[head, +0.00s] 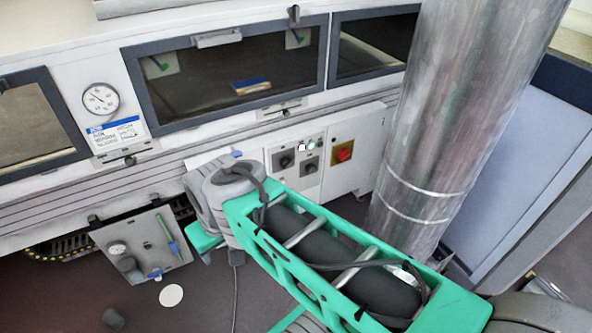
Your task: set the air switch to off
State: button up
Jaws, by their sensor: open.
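A control panel (326,182) is set in the white machine's front, right of centre. It carries two dark rotary knobs on grey plates, a left one (286,161) and a right one (310,168). Small lamps or buttons (303,147) sit above them, and a red switch on a yellow plate (343,152) is to their right. I cannot read the labels, so I cannot tell which is the air switch or its setting. My green arm reaches in from the lower right and covers the area below the panel. My gripper's fingers cannot be made out.
A large metal duct (455,120) stands right of the panel. Dark windows (230,75) and a gauge (100,99) line the machine. A small plate with fittings (142,243) is low at left. A white disc (171,295) lies on the floor.

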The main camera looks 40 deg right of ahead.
aim_at(284, 162)
jog(key=k, duration=1.2)
jog(key=z, duration=0.65)
jog(key=i, duration=1.2)
jog(key=u, duration=0.8)
jog(key=i, duration=0.5)
jog(key=u, duration=0.45)
